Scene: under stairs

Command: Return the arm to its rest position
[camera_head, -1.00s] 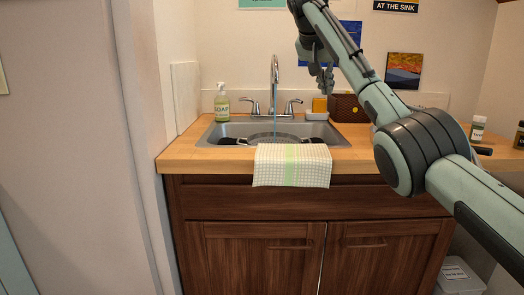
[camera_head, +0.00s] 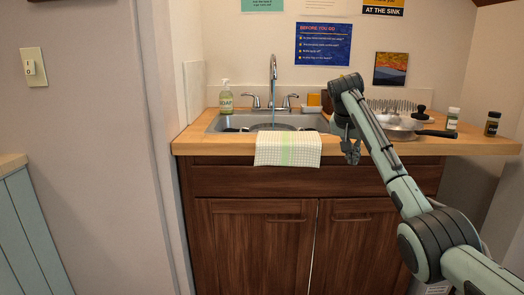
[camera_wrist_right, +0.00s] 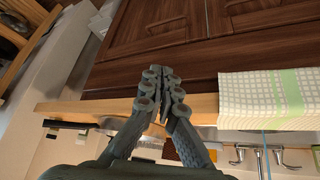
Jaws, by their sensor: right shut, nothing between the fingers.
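My right arm reaches in from the lower right in the head view. Its gripper (camera_head: 351,152) hangs in front of the counter's front edge, to the right of the checked towel (camera_head: 288,149). In the right wrist view the gripper (camera_wrist_right: 161,100) shows its fingers together and empty, with the counter edge and dark cabinet doors behind it. The towel (camera_wrist_right: 268,98) is beside it to the right, apart from the fingers. My left gripper is not in view.
The wooden counter (camera_head: 190,146) holds a sink (camera_head: 225,124) with running water, a soap bottle (camera_head: 226,97), a pan (camera_head: 398,124), a dish rack and two small jars. The dark cabinet (camera_head: 250,230) stands below. The floor area left of it is hidden by a wall (camera_head: 100,120).

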